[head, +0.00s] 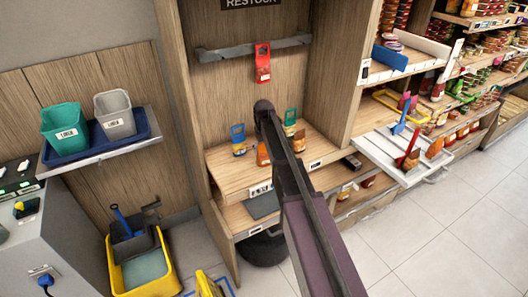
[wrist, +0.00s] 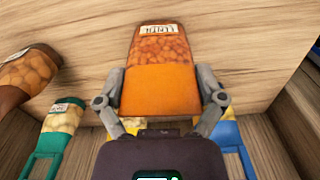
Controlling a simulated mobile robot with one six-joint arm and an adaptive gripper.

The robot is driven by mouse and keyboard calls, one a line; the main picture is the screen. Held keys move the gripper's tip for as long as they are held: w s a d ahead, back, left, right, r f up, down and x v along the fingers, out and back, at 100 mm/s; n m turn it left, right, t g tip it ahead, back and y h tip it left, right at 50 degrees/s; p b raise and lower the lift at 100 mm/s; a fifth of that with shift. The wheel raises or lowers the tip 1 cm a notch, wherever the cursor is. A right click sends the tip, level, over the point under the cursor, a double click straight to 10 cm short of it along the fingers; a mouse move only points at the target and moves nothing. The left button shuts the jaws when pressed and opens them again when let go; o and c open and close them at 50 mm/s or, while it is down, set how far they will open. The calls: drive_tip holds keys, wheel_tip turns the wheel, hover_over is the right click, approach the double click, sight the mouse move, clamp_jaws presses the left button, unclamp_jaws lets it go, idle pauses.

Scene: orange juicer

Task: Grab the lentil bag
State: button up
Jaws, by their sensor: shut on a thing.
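The lentil bag (wrist: 160,75) is an orange pouch with a clear window of round lentils and a white label, in the middle of the wrist view. My gripper (wrist: 160,92) has one finger against each side of it and is shut on it. In the head view the orange bag (head: 262,154) shows on the wooden shelf, left of my arm. My arm hides the gripper's fingers there. I cannot tell whether the bag still touches the shelf.
A blue-handled bag (head: 238,140), a green-handled bag (head: 291,124) and a brown bag (head: 299,141) stand close by on the wooden shelf (head: 225,180). A red item (head: 262,64) hangs on the rail above. Wooden side walls bound the bay.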

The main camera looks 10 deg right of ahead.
drive_tip(key=shift+r, duration=0.1)
drive_tip(key=shift+r+p, duration=0.2)
drive_tip(key=shift+p, duration=0.1)
drive_tip(key=shift+c, duration=0.7)
wheel_tip(320, 180, up, 3)
drive_tip(key=p, duration=0.3)
drive_tip(key=shift+r, duration=0.2)
drive_tip(key=s+d, duration=0.1)
drive_tip(key=s, duration=0.4)
drive_tip(key=s+d+p, duration=0.1)
drive_tip(key=s+d, duration=0.1)
drive_tip(key=s, duration=0.3)
drive_tip(key=s+d+r, duration=0.1)
drive_tip(key=s, duration=0.4)
drive_tip(key=shift+s+d, duration=0.15)
drive_tip(key=shift+d, duration=0.2)
